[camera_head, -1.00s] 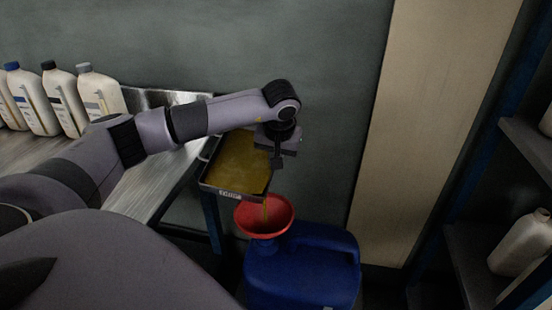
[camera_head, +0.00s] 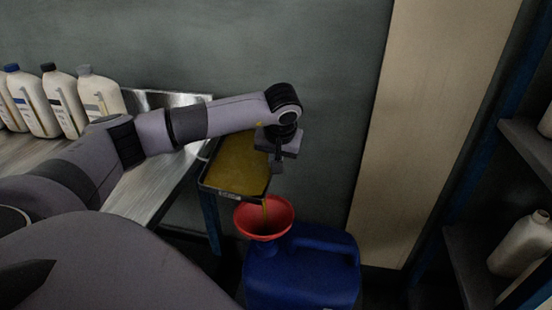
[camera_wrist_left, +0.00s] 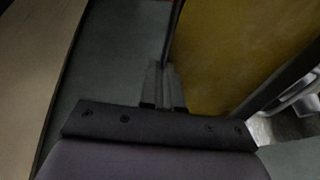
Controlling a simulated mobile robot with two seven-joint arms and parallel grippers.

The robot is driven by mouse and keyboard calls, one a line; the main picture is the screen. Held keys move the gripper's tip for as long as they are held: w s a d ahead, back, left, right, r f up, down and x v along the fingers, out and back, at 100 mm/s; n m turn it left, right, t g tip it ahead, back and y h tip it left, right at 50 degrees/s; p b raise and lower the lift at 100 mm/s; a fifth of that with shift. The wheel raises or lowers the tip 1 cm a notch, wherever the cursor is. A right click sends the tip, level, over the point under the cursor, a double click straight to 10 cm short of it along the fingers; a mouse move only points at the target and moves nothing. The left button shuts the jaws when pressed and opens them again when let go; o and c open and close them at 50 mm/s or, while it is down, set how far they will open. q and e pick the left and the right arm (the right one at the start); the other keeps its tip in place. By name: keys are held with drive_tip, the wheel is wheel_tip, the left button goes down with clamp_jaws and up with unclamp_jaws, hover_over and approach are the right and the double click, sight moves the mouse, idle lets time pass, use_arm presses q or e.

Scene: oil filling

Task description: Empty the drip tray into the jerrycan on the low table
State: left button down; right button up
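The drip tray (camera_head: 236,165) is dark-rimmed and holds yellow-brown oil; it is tilted with its near right corner low. A thin stream of oil (camera_head: 266,212) runs from that corner into the red funnel (camera_head: 264,221). The funnel sits in the blue jerrycan (camera_head: 303,268), low at the bottom of the head view. My left gripper (camera_head: 277,160) is shut on the tray's right edge. In the left wrist view its fingers (camera_wrist_left: 163,85) are together at the rim beside the oil surface. My right gripper is not in view.
A metal bench (camera_head: 150,187) runs along the left, with several white bottles (camera_head: 62,100) at its back. A wooden panel (camera_head: 412,130) stands right of the tray. A shelf (camera_head: 525,150) with bottles is at the far right.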

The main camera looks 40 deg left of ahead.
use_arm(q)
drive_tip(key=shift+r, duration=0.15)
drive_tip(key=shift+s+d+r+t+y, duration=0.1)
drive_tip(key=shift+d+r+t+y, duration=0.15)
drive_tip(key=shift+r+t+y, duration=0.4)
drive_tip(key=shift+f+g, duration=0.1)
drive_tip(key=shift+g, duration=0.15)
idle(0.7)
drive_tip(key=shift+d+y, duration=0.1)
drive_tip(key=shift+y, duration=0.15)
drive_tip(key=shift+s+d+r+t+y, duration=0.15)
drive_tip(key=shift+d+r+t+y, duration=0.1)
drive_tip(key=shift+r+y, duration=0.1)
drive_tip(key=shift+s+d+r+t+y, duration=0.1)
drive_tip(key=shift+r+t+y, duration=0.15)
drive_tip(key=shift+r+y, duration=0.1)
idle(0.8)
